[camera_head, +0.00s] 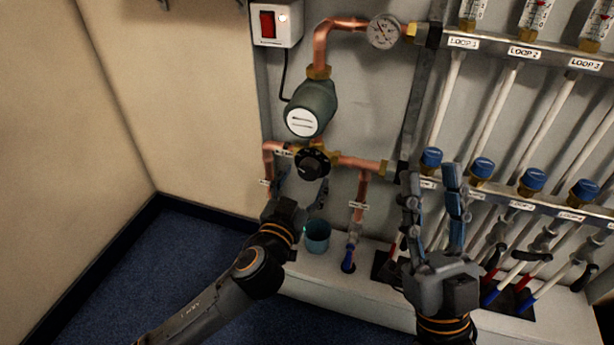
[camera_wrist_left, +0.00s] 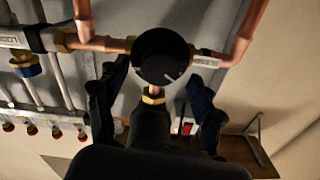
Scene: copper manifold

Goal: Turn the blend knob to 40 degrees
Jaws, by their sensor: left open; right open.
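The blend knob (camera_head: 312,163) is a round black dial on the copper pipework below the green pump. It also shows in the left wrist view (camera_wrist_left: 160,56), with a pale pointer mark at its lower right. My left gripper (camera_head: 298,188) is open just below the knob in the head view. In the left wrist view its two fingers (camera_wrist_left: 155,88) stand apart on either side of the knob, with no clear contact. My right gripper (camera_head: 432,190) is open and empty, in front of the lower manifold bar. The knob's degree scale is too small to read.
The green pump (camera_head: 311,108) sits above the knob, with a gauge (camera_head: 384,32) and a switch box (camera_head: 277,22) higher up. A blue cup (camera_head: 317,237) stands on the ledge below. Blue valve caps (camera_head: 481,167) line the manifold at right. The left wall side is clear.

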